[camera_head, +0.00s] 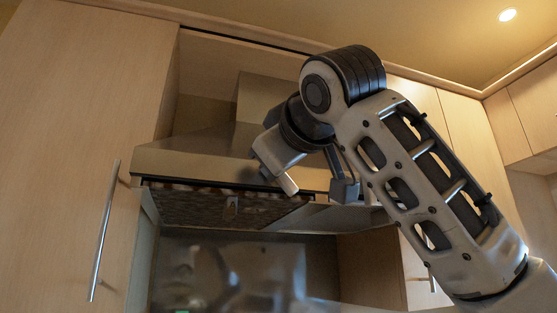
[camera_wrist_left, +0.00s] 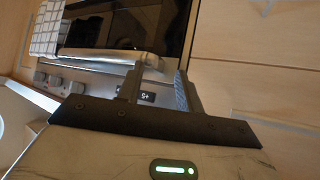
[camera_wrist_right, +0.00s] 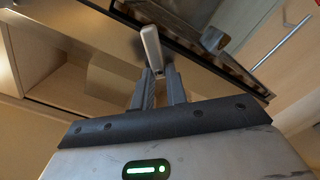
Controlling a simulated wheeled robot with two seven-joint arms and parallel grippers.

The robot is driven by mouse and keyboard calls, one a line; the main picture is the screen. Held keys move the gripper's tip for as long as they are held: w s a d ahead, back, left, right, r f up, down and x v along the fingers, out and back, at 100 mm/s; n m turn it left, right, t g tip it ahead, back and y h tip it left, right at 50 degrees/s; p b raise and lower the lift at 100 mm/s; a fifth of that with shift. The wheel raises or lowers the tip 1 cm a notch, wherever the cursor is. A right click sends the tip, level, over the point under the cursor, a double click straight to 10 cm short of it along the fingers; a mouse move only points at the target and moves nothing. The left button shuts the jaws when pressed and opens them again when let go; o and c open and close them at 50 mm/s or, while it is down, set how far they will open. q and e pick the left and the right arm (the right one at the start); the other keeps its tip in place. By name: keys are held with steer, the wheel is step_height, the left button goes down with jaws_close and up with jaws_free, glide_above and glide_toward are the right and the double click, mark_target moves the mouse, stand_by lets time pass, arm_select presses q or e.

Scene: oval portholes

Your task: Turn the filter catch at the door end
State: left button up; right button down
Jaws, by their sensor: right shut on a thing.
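The hood's mesh filter (camera_head: 190,206) lies under the hood on the left, with a small metal catch (camera_head: 231,205) on it. The catch also shows in the right wrist view (camera_wrist_right: 212,40), beyond my fingers and apart from them. My right gripper (camera_wrist_right: 159,75) is shut on a pale, round-ended bar (camera_wrist_right: 151,48) that stands up between its fingers. I cannot tell what the bar's far end touches. In the head view my right arm hides part of the hood. My left gripper (camera_wrist_left: 158,70) is open and empty; it is outside the head view.
The hood's front lip (camera_head: 200,165) runs above the filter. A tall cabinet door with a long handle (camera_head: 105,230) stands at the left. In the left wrist view a dark glass panel (camera_wrist_left: 125,28) with a metal bar handle (camera_wrist_left: 110,58) lies ahead of the fingers.

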steer(key=shift+a+f+n, duration=0.1)
steer(key=shift+f+n, duration=0.05)
steer(key=shift+n, duration=2.3)
steer(key=shift+a+f+n, duration=0.1)
steer(key=shift+n, duration=2.35)
steer(key=c, duration=1.4)
jaws_free()
steer(key=shift+s, duration=0.1)
steer(key=shift+d, duration=0.1)
